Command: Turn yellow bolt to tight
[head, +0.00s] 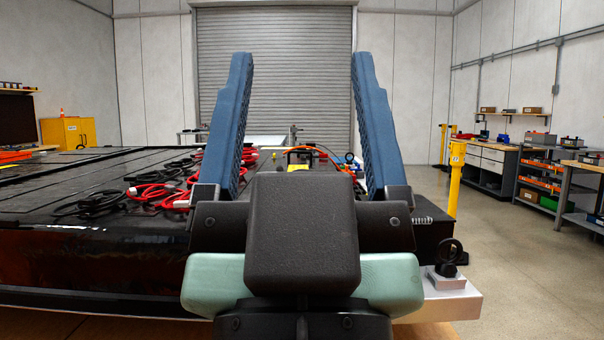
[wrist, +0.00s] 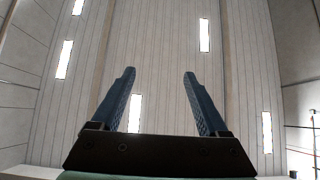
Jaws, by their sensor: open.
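My gripper (head: 301,56) fills the middle of the head view, its two blue ridged fingers pointing up and spread wide with nothing between them. In the wrist view the gripper (wrist: 159,72) is also open and empty. Behind it lies a long dark battery pack (head: 90,235). A small yellow item (head: 298,167) shows on the pack's far part, between the fingers in the picture; it is too small to tell whether it is the yellow bolt. My gripper hides much of the pack's right part.
Red cables (head: 150,191) and black cables (head: 90,204) lie coiled on the pack. A yellow post (head: 454,180) stands at its right. A workbench (head: 490,155) and shelves line the right wall. Open floor (head: 535,270) lies at right.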

